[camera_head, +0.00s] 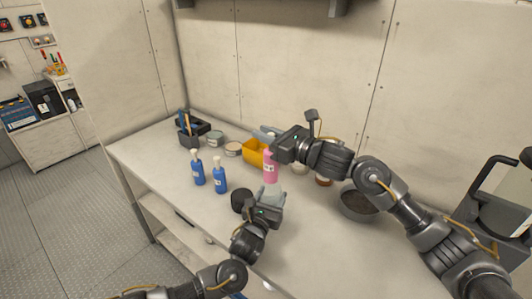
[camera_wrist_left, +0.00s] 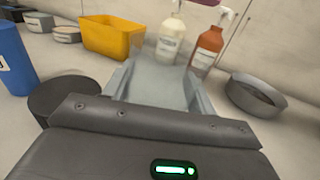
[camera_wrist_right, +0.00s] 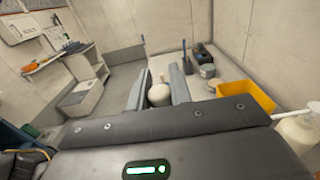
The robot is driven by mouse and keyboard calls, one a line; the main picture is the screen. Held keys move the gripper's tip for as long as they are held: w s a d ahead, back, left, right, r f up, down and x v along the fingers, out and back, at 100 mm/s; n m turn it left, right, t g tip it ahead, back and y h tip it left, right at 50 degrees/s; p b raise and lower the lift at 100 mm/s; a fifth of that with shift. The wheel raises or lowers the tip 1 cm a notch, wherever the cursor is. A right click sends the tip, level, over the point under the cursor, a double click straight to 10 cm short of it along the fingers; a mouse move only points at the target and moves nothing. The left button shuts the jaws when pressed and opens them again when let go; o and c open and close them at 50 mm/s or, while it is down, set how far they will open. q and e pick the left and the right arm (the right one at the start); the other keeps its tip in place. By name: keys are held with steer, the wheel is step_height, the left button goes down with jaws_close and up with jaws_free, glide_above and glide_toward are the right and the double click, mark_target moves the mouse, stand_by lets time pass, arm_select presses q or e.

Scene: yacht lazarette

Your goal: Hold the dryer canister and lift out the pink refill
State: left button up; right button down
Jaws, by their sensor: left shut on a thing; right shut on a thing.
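The pink refill (camera_head: 269,166) stands upright below my right gripper (camera_head: 279,153), which is shut on its top. In the right wrist view a white rounded top (camera_wrist_right: 159,94) sits between the fingers. My left gripper (camera_head: 268,195) is low over the bench, directly beneath the refill, shut on a pale grey body that I take for the dryer canister (camera_wrist_left: 160,84). Much of the canister is hidden by the fingers, and its edges blend with them. Whether the refill's lower end is clear of the canister is hard to tell.
A black round piece (camera_head: 242,200) lies just left of my left gripper. Two blue bottles (camera_head: 219,180) stand farther left. A yellow bin (camera_head: 253,152), tins (camera_head: 233,149) and a black tool caddy (camera_head: 196,132) line the back.

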steer(key=shift+r, duration=1)
arm_select(q)
steer(key=o, duration=1.2)
steer(key=shift+o, duration=0.2)
steer(key=v, duration=1.2)
